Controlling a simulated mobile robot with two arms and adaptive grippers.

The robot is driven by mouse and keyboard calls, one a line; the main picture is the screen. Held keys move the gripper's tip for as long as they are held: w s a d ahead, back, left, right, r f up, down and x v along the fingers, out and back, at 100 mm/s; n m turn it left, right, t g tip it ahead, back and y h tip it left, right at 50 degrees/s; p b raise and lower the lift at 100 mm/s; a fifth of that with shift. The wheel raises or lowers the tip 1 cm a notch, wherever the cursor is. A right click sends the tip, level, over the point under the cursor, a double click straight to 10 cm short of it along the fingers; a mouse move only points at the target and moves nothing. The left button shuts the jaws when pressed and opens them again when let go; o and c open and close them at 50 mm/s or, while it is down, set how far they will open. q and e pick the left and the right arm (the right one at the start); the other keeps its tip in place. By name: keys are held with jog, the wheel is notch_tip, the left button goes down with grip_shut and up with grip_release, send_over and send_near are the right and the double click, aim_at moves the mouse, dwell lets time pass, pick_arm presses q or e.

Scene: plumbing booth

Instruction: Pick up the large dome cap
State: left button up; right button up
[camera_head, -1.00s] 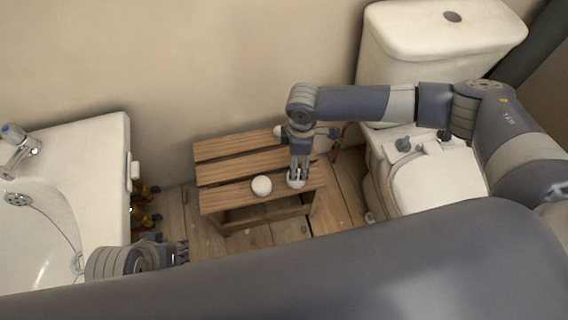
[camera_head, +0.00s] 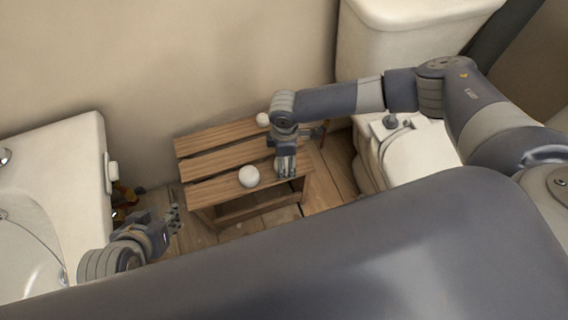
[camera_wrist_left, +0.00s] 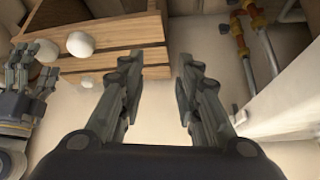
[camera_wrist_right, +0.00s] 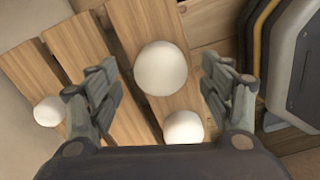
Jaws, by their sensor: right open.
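Three white rounded caps rest on a slatted wooden bench (camera_head: 215,165). In the right wrist view the biggest-looking, likely the large dome cap (camera_wrist_right: 161,68), shows in the gap between the fingers of my open right gripper (camera_wrist_right: 160,80). I cannot tell how far below the fingertips it is; in the head view the gripper (camera_head: 286,170) mostly hides it. A second white cap (camera_head: 249,176) sits to its left near the bench's front edge. A third, smaller-looking cap (camera_wrist_right: 48,111) is on the wall side. My left gripper (camera_wrist_left: 160,62) is open and empty, left of the bench.
A white sink (camera_head: 50,190) stands at the left, with brass-and-red pipe fittings (camera_wrist_left: 245,40) beside it. A toilet with its cistern (camera_head: 400,45) is at the right. The wall (camera_head: 180,60) is close behind the bench.

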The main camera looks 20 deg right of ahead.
pick_arm(q)
jog(key=w+r+t, duration=0.1)
jog(key=w, duration=0.1)
jog(key=w+d+r+t, duration=0.1)
jog(key=w, duration=0.1)
jog(key=shift+d+r+h+b, duration=0.2)
jog(key=shift+h+b, duration=0.1)
pick_arm(e)
notch_tip(320, 180, down, 2)
jog(key=shift+f, duration=0.1)
jog(key=c, duration=0.9)
